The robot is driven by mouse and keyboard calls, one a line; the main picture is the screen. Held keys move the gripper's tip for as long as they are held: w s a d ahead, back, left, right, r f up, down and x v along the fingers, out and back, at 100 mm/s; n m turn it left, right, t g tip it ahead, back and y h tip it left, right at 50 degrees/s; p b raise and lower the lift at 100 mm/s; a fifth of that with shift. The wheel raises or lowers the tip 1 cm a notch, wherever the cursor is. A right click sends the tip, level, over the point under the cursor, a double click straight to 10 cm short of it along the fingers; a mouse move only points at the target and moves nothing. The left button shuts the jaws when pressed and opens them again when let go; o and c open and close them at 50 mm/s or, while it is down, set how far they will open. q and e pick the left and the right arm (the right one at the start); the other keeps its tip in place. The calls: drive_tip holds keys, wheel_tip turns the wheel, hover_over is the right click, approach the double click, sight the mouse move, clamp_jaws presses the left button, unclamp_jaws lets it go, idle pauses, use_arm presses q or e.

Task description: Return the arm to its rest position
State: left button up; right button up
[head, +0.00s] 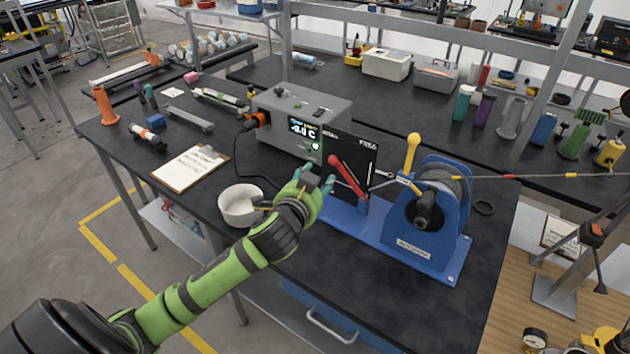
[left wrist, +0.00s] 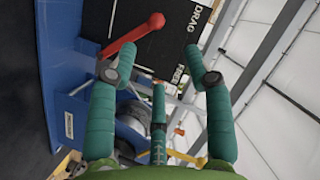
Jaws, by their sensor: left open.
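My left arm reaches in from the lower left in the head view. Its green left gripper (head: 314,180) is open and empty in front of the blue winch stand (head: 405,247). In the left wrist view the spread teal fingers of the left gripper (left wrist: 160,68) have nothing between them. A red lever (head: 345,172) stands just right of the gripper, against a black panel (head: 358,150). The lever also shows in the left wrist view (left wrist: 135,35), beyond one finger; the panel there reads DRAG and FREE. My right gripper is not in view.
A grey box with a display (head: 285,140) stands behind the gripper. A white bowl (head: 238,208) sits beside the forearm, and a clipboard (head: 190,170) lies farther left. A yellow-knobbed lever (head: 412,150) and a taut line (head: 560,176) are on the right. Open floor lies left of the bench.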

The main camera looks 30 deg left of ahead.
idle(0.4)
use_arm(q)
drive_tip(key=s+d+f+n+g+h, duration=0.1)
drive_tip(key=s+d+f+n+g, duration=0.2)
drive_tip(key=s+f, duration=0.5)
drive_tip(key=s+d+f+g+h, duration=0.1)
drive_tip(key=s+d+f+g, duration=0.3)
drive_tip(key=s, duration=0.8)
drive_tip(key=s+d+f+n+g+h, duration=0.1)
drive_tip(key=s+d+f+n+g, duration=0.2)
drive_tip(key=s+f, duration=0.45)
drive_tip(key=s+f+m+g+b, duration=0.1)
drive_tip(key=s+f, duration=0.1)
drive_tip(key=f, duration=1)
drive_tip(key=s+f+g+b, duration=0.1)
drive_tip(key=s+f, duration=0.1)
drive_tip(key=f, duration=1.1)
drive_tip(key=s+a+f+g, duration=0.1)
drive_tip(key=s+a+f, duration=0.1)
drive_tip(key=s+f, duration=1.2)
drive_tip(key=shift+s+a+g+b, duration=0.35)
drive_tip(key=shift+s+b, duration=0.1)
drive_tip(key=shift+s, duration=0.3)
